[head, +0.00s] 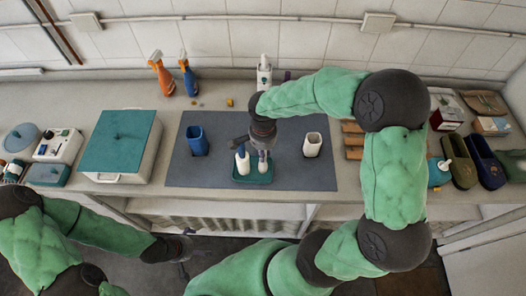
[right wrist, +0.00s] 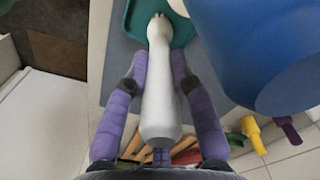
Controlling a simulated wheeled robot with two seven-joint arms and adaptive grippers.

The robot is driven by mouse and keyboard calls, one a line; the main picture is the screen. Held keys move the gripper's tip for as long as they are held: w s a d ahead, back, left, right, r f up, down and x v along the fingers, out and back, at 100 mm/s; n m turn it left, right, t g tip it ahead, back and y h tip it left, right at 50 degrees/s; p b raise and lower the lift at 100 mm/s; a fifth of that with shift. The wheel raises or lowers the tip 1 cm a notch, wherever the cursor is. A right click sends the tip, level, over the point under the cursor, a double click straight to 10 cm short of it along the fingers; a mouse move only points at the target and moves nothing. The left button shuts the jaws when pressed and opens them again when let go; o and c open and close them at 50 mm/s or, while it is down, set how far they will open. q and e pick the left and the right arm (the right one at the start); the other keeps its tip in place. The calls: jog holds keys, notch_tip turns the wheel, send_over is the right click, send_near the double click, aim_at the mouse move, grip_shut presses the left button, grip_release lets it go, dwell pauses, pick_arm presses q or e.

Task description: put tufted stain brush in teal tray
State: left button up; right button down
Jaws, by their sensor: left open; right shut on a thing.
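The teal tray (head: 252,183) sits on the grey mat near the counter's front edge; part of it shows at the top of the right wrist view (right wrist: 137,18). My right gripper (right wrist: 158,82) is shut on a long white item, which appears to be the tufted stain brush (right wrist: 160,110). The brush's far end is over the tray; I cannot tell whether it touches. In the head view, the right gripper (head: 262,150) is above the tray. Another white item (head: 242,160) stands at the tray's left. My left gripper (head: 185,248) is open, low in front of the counter.
A blue cup (head: 197,141) stands left of the tray and a white cup (head: 312,145) to its right. A lidded teal box (head: 120,140) is farther left. Orange (head: 160,74) and blue (head: 188,76) spray bottles stand behind.

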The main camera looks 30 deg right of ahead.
jog(key=shift+f, duration=0.15)
jog(key=c, duration=1.1)
grip_release()
jog(key=shift+o, duration=0.2)
jog(key=shift+r, duration=0.25)
notch_tip(320, 180, up, 12)
jog(key=shift+f+p, duration=0.1)
jog(key=shift+p, duration=0.55)
